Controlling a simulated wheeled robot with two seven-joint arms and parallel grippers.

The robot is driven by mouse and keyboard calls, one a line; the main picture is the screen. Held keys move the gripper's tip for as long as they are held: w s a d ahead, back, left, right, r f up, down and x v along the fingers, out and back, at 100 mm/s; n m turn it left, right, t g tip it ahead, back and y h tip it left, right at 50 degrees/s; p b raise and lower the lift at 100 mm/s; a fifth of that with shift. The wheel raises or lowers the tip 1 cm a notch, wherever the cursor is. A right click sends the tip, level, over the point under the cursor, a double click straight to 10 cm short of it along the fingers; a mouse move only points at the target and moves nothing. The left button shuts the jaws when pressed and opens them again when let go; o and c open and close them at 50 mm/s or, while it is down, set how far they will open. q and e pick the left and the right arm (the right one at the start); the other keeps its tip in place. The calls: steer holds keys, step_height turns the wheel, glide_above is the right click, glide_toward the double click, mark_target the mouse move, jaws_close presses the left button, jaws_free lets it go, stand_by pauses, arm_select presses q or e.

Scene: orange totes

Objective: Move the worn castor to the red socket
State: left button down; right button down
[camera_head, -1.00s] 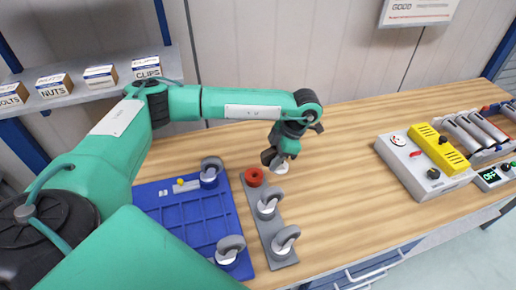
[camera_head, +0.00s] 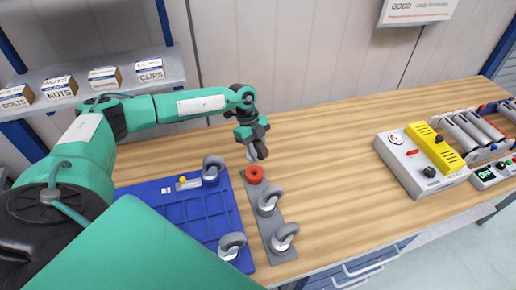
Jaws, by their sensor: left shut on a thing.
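The red socket (camera_head: 255,175) is a ring at the far end of a grey strip (camera_head: 262,226). My left gripper (camera_head: 256,150) is just above and behind this ring in the picture. It is shut on a castor (camera_head: 252,154), which is mostly hidden by the fingers; only a small grey part shows, and its wear cannot be told. I cannot tell whether the castor touches the ring. Two other castors stand on the strip, a middle one (camera_head: 268,199) and a near one (camera_head: 284,236). My right gripper is not in view.
A blue tray (camera_head: 188,219) left of the strip holds two castors, one at the back (camera_head: 212,170) and one at the front (camera_head: 232,245). A grey and yellow control box (camera_head: 420,165) stands right. Bare wood lies between strip and box. Labelled boxes sit on a shelf (camera_head: 120,90).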

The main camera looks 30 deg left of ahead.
arm_select(q)
steer(key=shift+w+f, duration=0.1)
steer(key=shift+f, duration=0.1)
step_height(320, 180, down, 4)
steer(key=b, duration=0.4)
steer(key=shift+f, duration=0.25)
stand_by(0.6)
steer(key=shift+f, duration=0.25)
steer(key=shift+d+f, duration=0.1)
steer(key=shift+f, duration=0.85)
steer(key=shift+f+b, duration=0.45)
